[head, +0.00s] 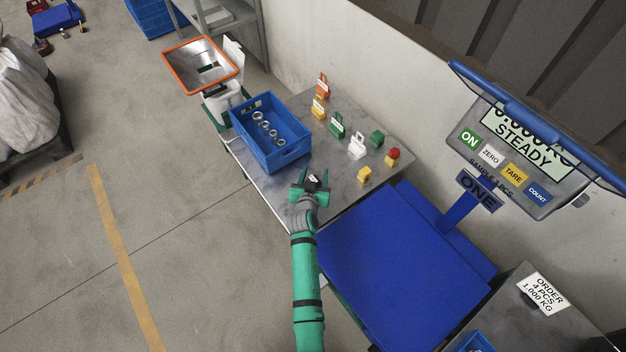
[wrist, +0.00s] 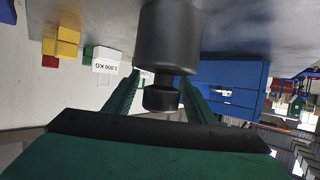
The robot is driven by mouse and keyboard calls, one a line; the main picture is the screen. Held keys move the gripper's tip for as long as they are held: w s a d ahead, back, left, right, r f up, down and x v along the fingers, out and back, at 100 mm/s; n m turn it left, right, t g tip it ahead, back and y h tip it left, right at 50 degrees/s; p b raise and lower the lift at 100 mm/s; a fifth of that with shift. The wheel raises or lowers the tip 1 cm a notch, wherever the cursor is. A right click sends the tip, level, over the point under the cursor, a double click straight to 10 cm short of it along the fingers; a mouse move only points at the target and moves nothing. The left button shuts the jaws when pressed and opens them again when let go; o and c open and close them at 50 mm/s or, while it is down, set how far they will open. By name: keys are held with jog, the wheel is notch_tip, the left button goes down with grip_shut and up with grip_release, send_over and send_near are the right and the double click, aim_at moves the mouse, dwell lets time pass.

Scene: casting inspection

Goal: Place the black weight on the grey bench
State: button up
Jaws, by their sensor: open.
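The black weight (head: 313,180) is at the near edge of the grey bench (head: 270,187), just in front of the blue crate. In the wrist view the picture is upside down, and the weight (wrist: 168,38) shows a wide dark body with a narrower knob. My gripper (head: 312,177) is open, with one green finger on each side of the weight. In the wrist view the knob lies between the fingers of my gripper (wrist: 160,88), with gaps visible. The weight appears to stand upright on the bench; its base contact is out of view.
The blue crate (head: 291,153) with several metal rings stands behind my gripper. Several coloured pieces, including a yellow one (head: 364,175) and a white one (head: 357,147), stand to the right. A blue scale platform (head: 400,255) lies at the front right.

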jog(key=s+a+r+y, duration=0.1)
jog(key=s+a+r, duration=0.15)
jog(key=s, duration=1.35)
jog(key=s+a+r+y, duration=0.1)
jog(key=s+a+r, duration=0.15)
jog(key=s, duration=1.45)
jog(key=s+d+r+n+t, duration=0.1)
jog(key=s+d+r, duration=0.3)
jog(key=s+r, duration=1)
jog(key=shift+s+r+n+t, duration=0.25)
jog(key=shift+s+n+t, duration=0.2)
jog(key=shift+s, duration=0.6)
jog(key=c, duration=0.5)
jog(key=shift+d, duration=0.15)
